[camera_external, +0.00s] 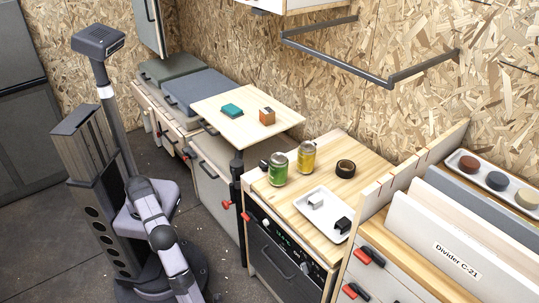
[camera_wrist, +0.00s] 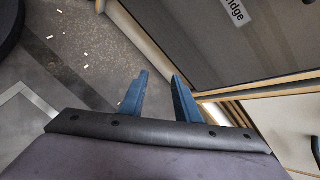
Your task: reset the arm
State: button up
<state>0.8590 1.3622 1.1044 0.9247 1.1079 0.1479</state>
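My gripper (camera_wrist: 160,75) shows in the wrist view with its two blue fingers apart and nothing between them. The fingers point down past a floor area and a dark panel with a label ending in "idge" (camera_wrist: 237,12). My arm (camera_external: 165,240) shows in the external view, reaching down toward the bottom edge. The gripper end is out of that frame. The fingers seem clear of the panel, but the exact distance cannot be told.

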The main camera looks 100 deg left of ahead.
jog(key=s+a+n+g+h, duration=0.1)
jog(key=s+a+n+g, duration=0.15)
jog(key=s, duration=0.55)
jog(key=s+a+n+g, duration=0.2)
jog(key=s+a+g, duration=0.2)
jog(key=s, duration=0.3)
jog(key=s+a+r+n+g+h+p, duration=0.2)
jog(key=s+a+r+n, duration=0.3)
jog(key=s+r, duration=0.25)
jog(key=s+a+r+n+g+h+p, duration=0.1)
jog(key=s+a+r+n+h, duration=0.25)
jog(key=s+a+r, duration=0.35)
jog(key=w+a+r+n+t+p, duration=0.2)
jog(key=w+a+r+n, duration=0.1)
jog(key=r, duration=0.3)
jog(key=w+a+r+n+t+p, duration=0.1)
jog(key=w+a+r+n+t, duration=0.1)
jog(key=w+a+r+n, duration=0.3)
notch_tip(320, 180, up, 38)
jog(key=s+d+m+p, duration=0.1)
jog(key=d+m+p, duration=0.1)
jog(key=p, duration=3.6)
notch_tip(320, 180, down, 38)
jog(key=b, duration=3.8)
jog(key=shift+s+h+b, duration=0.2)
jog(key=shift+h+b, duration=0.15)
jog(key=shift+h, duration=0.1)
